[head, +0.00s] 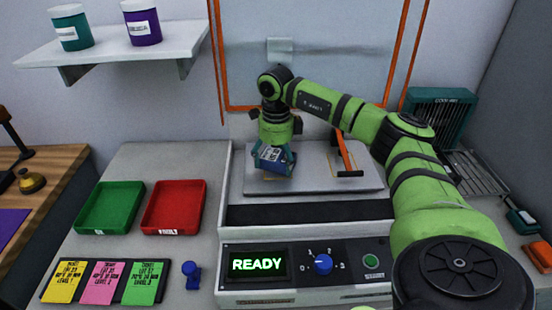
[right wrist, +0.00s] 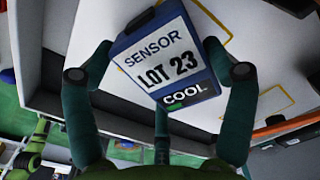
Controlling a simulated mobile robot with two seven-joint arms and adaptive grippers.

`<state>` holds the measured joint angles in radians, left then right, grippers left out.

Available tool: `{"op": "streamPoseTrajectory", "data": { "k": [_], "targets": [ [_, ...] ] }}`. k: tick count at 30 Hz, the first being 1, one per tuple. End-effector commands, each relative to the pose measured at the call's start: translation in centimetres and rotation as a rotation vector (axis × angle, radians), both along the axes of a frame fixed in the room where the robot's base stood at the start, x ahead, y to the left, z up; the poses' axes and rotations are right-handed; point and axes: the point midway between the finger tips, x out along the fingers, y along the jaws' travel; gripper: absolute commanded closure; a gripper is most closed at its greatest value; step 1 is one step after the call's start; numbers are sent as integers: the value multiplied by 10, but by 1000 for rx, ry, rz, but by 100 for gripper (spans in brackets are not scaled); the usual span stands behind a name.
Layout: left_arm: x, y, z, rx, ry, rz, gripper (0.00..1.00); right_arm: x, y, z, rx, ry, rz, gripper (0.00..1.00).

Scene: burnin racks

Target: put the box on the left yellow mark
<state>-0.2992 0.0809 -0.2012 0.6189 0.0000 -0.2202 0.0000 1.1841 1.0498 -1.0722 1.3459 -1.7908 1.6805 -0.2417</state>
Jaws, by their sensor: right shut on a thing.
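The box (head: 270,155) is blue with a white label; the right wrist view shows it reading SENSOR LOT 23 COOL (right wrist: 165,60). My right gripper (head: 274,160) is shut on the box and holds it, slightly tilted, over the left part of the grey plate (head: 225,0). The left yellow mark (head: 275,178) shows only as a thin line beneath the box, which hides most of it. Another yellow outline (right wrist: 272,102) lies on the plate near the orange handle. Whether the box touches the plate is hard to tell. My left gripper is out of view.
An orange handle (head: 345,153) stands on the plate right of the box. The machine front has a READY display (head: 258,265) and a blue knob (head: 323,264). Green (head: 110,232) and red (head: 148,229) trays stand left. An orange frame (head: 216,60) rises behind.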

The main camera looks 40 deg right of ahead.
Motion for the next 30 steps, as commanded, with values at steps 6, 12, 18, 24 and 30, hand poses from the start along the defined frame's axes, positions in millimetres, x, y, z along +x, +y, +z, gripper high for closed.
{"op": "streamPoseTrajectory", "data": {
  "k": [6, 12, 18, 24, 30],
  "targets": [
    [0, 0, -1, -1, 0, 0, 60, 0, 0, -3, 0, 0, 0, 0],
    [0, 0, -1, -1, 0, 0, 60, 0, 0, -3, 0, 0, 0, 0],
    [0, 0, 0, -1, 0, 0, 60, 0, 0, 3, 1, -2, 0, 0],
    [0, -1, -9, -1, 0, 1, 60, 2, 0, 34, 2, -7, 0, 0],
    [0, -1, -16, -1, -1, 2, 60, 1, 1, 79, 2, -6, 0, 0]
  ]
}}
